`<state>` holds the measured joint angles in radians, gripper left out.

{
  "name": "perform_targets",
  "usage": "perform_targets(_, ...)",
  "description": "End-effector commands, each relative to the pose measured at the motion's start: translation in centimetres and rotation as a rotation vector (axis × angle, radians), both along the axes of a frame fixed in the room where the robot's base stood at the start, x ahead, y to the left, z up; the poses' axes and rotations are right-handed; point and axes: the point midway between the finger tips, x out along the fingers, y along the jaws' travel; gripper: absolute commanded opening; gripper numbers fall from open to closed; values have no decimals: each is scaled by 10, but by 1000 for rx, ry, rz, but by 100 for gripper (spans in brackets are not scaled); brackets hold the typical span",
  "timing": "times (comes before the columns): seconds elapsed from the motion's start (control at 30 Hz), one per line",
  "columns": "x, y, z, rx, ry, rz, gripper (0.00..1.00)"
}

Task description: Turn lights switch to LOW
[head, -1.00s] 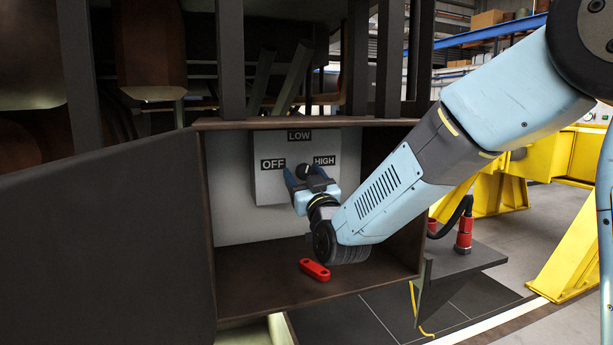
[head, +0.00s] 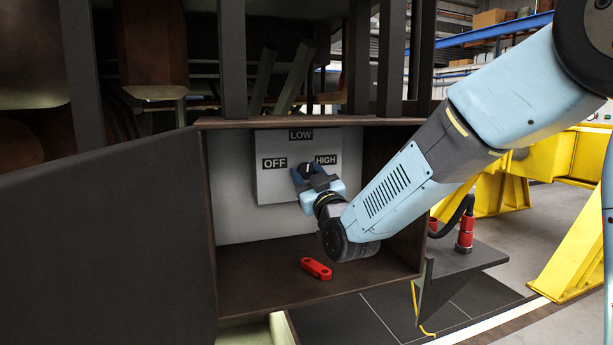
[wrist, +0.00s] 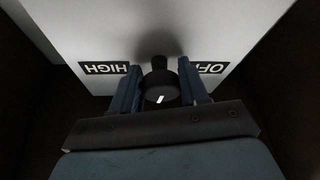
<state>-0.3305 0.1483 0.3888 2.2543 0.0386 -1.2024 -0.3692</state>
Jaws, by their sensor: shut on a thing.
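The lights switch is a round black knob (head: 308,169) on a light grey panel (head: 273,186) inside an open brown box. Labels LOW (head: 301,135) above, OFF (head: 275,164) to the left and HIGH (head: 326,159) to the right surround it. My gripper (head: 308,175) is shut on the knob, with one blue finger on each side. The wrist view shows the knob (wrist: 159,88) between both fingers, with OFF and HIGH upside down. The knob's white mark looks near upright in the head view, roughly toward LOW.
A red two-holed piece (head: 316,269) lies on the box floor (head: 265,290) below my arm. The box door (head: 110,240) stands open at the left. Dark posts rise above the box. Yellow frames (head: 570,240) stand at the right.

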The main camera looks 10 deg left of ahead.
Motion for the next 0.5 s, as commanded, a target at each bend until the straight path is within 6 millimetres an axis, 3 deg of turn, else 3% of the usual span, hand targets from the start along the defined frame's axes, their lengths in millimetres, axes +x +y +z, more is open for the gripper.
perform_targets(0.2, 0, -1, 1, -110, -69, 0, 14)
perform_targets(0.47, 0, -1, 0, -114, -71, 0, 14)
perform_targets(0.5, 0, -1, 0, -114, -71, 0, 46)
